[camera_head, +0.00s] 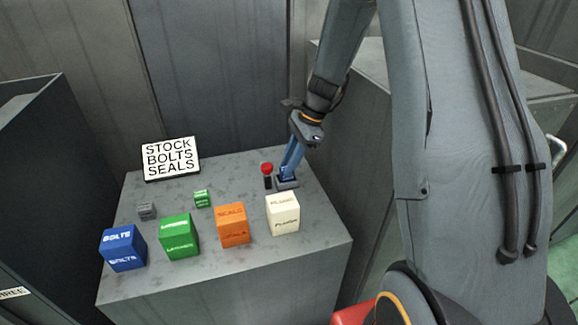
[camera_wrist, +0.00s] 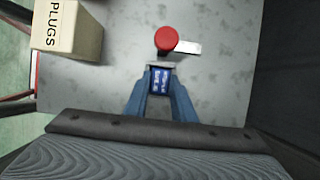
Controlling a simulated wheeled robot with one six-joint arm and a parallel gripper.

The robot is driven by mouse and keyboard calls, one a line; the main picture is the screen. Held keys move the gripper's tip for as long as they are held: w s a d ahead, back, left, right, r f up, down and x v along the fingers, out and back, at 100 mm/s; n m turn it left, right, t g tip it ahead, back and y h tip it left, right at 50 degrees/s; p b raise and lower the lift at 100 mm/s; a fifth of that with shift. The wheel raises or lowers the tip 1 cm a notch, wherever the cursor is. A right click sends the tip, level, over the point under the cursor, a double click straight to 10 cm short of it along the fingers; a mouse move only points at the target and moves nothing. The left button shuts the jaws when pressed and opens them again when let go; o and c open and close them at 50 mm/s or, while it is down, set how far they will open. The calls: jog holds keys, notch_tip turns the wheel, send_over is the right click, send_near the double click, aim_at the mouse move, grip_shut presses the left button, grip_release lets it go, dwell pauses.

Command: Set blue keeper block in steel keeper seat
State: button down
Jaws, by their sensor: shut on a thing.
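My gripper (camera_head: 288,171) points down over the back right of the grey stand and is shut on the small blue keeper block (camera_wrist: 160,80). In the wrist view the block shows between the two blue fingers, with pale lettering on top. The grey steel keeper seat (camera_head: 287,184) is right under the fingertips. In the wrist view a grey edge of it (camera_wrist: 161,65) shows just beyond the block. The block is at or in the seat; the fingers hide how deep it sits.
A red-topped post (camera_head: 267,170) stands close left of the seat. White (camera_head: 283,213), orange (camera_head: 233,225), green (camera_head: 179,237) and blue (camera_head: 123,248) blocks line the front of the stand (camera_head: 230,290). Small green (camera_head: 202,198) and grey (camera_head: 146,211) blocks and a sign (camera_head: 170,158) are behind.

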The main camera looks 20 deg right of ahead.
jog(key=shift+f, duration=0.6)
jog(key=shift+f, duration=0.1)
jog(key=c, duration=1.5)
grip_release()
jog(key=p+v, duration=0.6)
jog(key=v, duration=0.2)
jog(key=s+a+r+n+h, duration=0.1)
jog(key=s+r+n, duration=0.1)
jog(key=s+n, duration=0.4)
jog(key=s+a+r+n+t+h, duration=0.1)
jog(key=s+r+n+h, duration=0.1)
jog(key=s+n, duration=0.4)
jog(key=s+a+r+n+h, duration=0.1)
jog(key=s+a+r+n, duration=0.1)
jog(key=s+n, duration=0.4)
jog(key=shift+s+r+t, duration=0.15)
jog(key=shift+s, duration=0.9)
jog(key=shift+s+r+t, duration=0.15)
jog(key=shift+s, duration=0.85)
